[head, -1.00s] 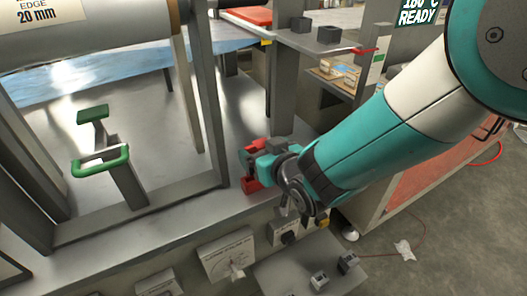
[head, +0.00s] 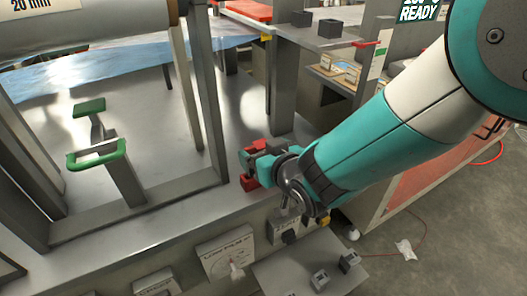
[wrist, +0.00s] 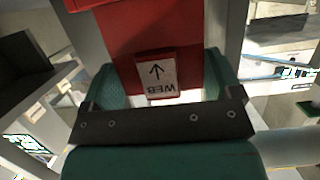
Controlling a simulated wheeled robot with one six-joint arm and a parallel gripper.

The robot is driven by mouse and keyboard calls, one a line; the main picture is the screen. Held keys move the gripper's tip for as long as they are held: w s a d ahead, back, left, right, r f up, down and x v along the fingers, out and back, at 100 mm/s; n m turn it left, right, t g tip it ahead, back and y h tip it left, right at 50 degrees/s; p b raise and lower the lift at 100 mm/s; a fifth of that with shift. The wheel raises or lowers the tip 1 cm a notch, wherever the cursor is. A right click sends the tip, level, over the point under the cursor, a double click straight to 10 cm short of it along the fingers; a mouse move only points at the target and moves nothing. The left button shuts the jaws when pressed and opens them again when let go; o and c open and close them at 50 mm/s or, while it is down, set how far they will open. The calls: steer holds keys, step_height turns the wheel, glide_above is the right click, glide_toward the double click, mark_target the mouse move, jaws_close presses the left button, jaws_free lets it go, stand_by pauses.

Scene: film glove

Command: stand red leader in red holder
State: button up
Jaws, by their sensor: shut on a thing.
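My gripper (head: 254,163) is shut on a red piece (head: 250,183), which looks like the red leader. In the head view red shows above and below the teal fingers, at the right end of the metal deck. In the wrist view the red leader (wrist: 185,38) fills the space between the teal fingers (wrist: 170,88). I cannot identify the red holder with certainty; a red-tipped bar (head: 365,44) shows at the shelf's right edge.
A green-topped stand (head: 97,153) is on the metal deck (head: 165,150) at left, inside an upright frame (head: 206,90). Two dark open boxes (head: 328,28) sit on the shelf behind. A grey post (head: 281,80) rises behind my gripper.

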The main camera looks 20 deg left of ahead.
steer(key=shift+f+b, duration=1.2)
steer(key=shift+f, duration=0.25)
steer(key=o, duration=0.7)
steer(key=shift+o, duration=0.2)
steer(key=shift+r, duration=0.1)
steer(key=b+v, duration=0.8)
steer(key=v, duration=0.9)
steer(key=shift+s, duration=0.15)
steer(key=shift+r, duration=0.1)
steer(key=shift+d, duration=0.1)
